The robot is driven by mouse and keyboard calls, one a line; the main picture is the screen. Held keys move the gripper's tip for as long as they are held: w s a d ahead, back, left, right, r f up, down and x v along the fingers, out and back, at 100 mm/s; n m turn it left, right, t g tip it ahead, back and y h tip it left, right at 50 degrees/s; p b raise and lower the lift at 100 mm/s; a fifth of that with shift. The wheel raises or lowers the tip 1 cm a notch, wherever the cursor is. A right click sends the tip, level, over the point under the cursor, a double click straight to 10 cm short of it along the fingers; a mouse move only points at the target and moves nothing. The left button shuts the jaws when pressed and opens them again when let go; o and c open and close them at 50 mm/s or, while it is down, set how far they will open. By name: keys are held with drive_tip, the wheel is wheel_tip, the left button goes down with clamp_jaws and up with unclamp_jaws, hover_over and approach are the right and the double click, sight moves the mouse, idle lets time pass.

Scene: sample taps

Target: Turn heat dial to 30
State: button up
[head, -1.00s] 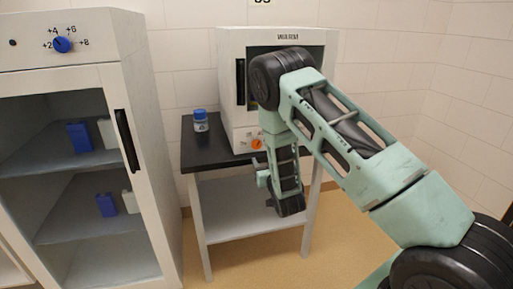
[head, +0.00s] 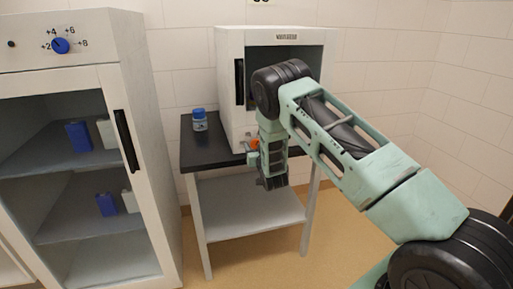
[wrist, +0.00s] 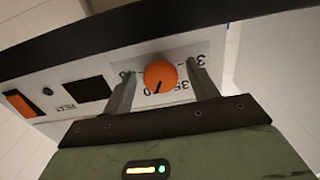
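The heat dial (wrist: 160,76) is a round orange knob on the white front panel of the warmer (head: 229,78). In the wrist view it sits between the two fingers of my gripper (wrist: 163,88), with a gap on each side. The fingers are open and reach alongside the knob. A dark pointer line on the knob points down in that view. The printed numbers around it are partly hidden; a 35 shows to the lower right. In the head view my gripper (head: 252,154) is at the panel, and the dial's orange shows just above it.
The warmer stands on a dark-topped table (head: 205,155) beside a blue-capped jar (head: 199,120). A white cabinet (head: 115,90) with a blue dial (head: 61,45) stands on the left. The wrist view shows an orange switch (wrist: 20,104) on the panel. Floor between cabinet and table is narrow.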

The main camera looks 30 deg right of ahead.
drive_tip(key=c, duration=0.9)
drive_tip(key=shift+f+n+b, duration=0.1)
drive_tip(key=shift+n+b, duration=0.2)
drive_tip(key=shift+n, duration=0.1)
drive_tip(key=shift+n+b, duration=0.5)
drive_tip(key=shift+n, duration=0.1)
drive_tip(key=n+b, duration=0.2)
drive_tip(key=n, duration=0.1)
drive_tip(key=shift+f, duration=0.1)
drive_tip(key=shift+r+n+b, duration=0.15)
drive_tip(key=shift+n+b, duration=1.55)
drive_tip(key=shift+n, duration=3)
drive_tip(key=shift+r+n+b, duration=0.1)
drive_tip(key=shift+n+b, duration=1.55)
drive_tip(key=shift+n, duration=3.05)
